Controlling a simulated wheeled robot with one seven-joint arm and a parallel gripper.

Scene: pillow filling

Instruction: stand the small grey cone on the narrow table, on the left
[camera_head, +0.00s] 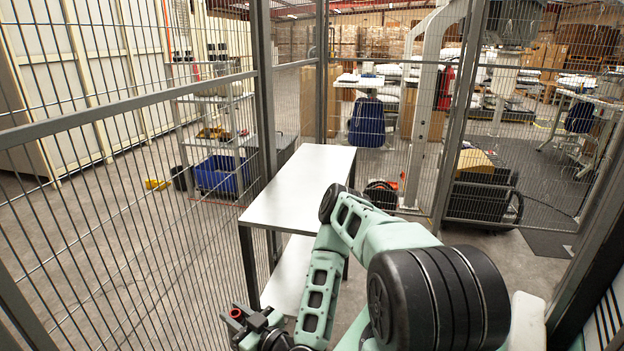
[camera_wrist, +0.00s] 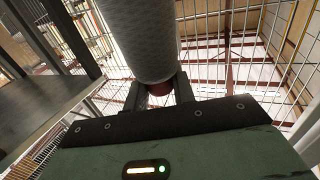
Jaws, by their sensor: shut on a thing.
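A pale grey, textured cone (camera_wrist: 150,38) fills the top middle of the wrist view. My gripper (camera_wrist: 159,92) is shut on its lower end, where a red part shows between the two dark fingers. The cone's far end is out of the frame. In the head view my gripper (camera_head: 247,322) is at the bottom left, in front of the narrow table's near end and lower in the picture. A small red ring shows at its tip; the grey body of the cone cannot be made out there. The narrow white table (camera_head: 290,190) has a bare top.
A wire mesh fence (camera_head: 130,200) runs close along the left of the table and gripper. Fence posts (camera_head: 263,90) stand beyond it. A lower white shelf (camera_head: 287,275) is under the tabletop. My arm covers part of the table's right side.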

